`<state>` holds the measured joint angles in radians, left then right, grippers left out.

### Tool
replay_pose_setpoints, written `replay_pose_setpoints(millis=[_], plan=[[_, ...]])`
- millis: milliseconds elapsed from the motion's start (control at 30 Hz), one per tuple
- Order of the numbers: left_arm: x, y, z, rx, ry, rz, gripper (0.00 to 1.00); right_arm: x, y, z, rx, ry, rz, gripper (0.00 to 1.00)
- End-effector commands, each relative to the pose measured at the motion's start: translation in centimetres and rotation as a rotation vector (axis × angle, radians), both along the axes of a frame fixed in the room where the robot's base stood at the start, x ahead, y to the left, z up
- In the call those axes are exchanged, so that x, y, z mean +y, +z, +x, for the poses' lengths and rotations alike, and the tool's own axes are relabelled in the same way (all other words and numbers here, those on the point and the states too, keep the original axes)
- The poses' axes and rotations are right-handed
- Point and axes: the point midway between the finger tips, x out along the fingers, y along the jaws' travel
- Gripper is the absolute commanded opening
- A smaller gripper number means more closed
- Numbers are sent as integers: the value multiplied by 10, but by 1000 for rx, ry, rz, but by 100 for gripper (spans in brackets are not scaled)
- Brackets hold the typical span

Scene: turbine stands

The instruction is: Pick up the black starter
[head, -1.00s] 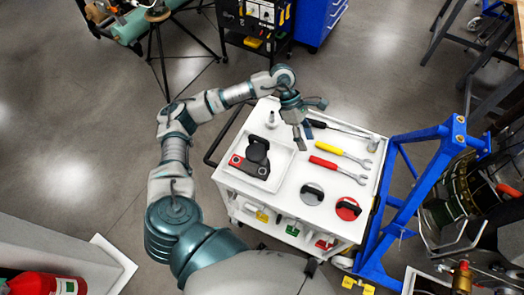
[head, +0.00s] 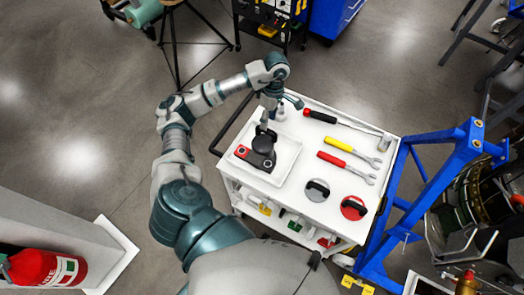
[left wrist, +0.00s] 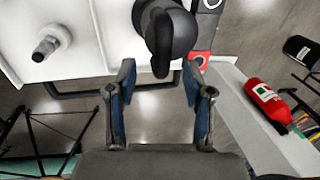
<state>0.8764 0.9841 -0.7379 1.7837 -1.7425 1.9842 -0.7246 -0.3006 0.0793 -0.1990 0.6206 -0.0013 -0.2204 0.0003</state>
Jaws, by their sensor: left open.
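The black starter (head: 263,145) is a dark round body with a protruding black part, on or against a red piece (head: 243,152) in the white tray (head: 285,172). In the left wrist view the starter (left wrist: 181,33) is at the top, its rounded dark end pointing toward my fingers. My left gripper (head: 265,122) is over the tray's far side, close to the starter. I cannot tell whether a fingertip touches the starter. My right gripper is not in view.
The white cart (head: 312,118) also holds a small grey fitting (head: 281,113), a black-and-red tool (head: 320,116), yellow and red wrenches (head: 340,145), and grey and red discs (head: 353,208). A blue frame (head: 410,180) stands along its right side.

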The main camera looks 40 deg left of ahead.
Motion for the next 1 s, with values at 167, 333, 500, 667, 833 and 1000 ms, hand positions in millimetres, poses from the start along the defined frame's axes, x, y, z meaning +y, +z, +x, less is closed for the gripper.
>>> replay_pose_setpoints(millis=[167,333,500,667,833,1000], plan=[[0,-14,-4,4,0,0,52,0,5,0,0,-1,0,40],[-2,-39,-11,3,1,1,52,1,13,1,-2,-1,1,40],[-3,-53,-13,0,0,1,52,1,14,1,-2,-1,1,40],[-3,-54,-13,-1,0,1,52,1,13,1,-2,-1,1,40],[-2,-54,-13,-1,0,0,17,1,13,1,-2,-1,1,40],[-2,-54,-12,-1,0,0,0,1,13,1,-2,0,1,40]])
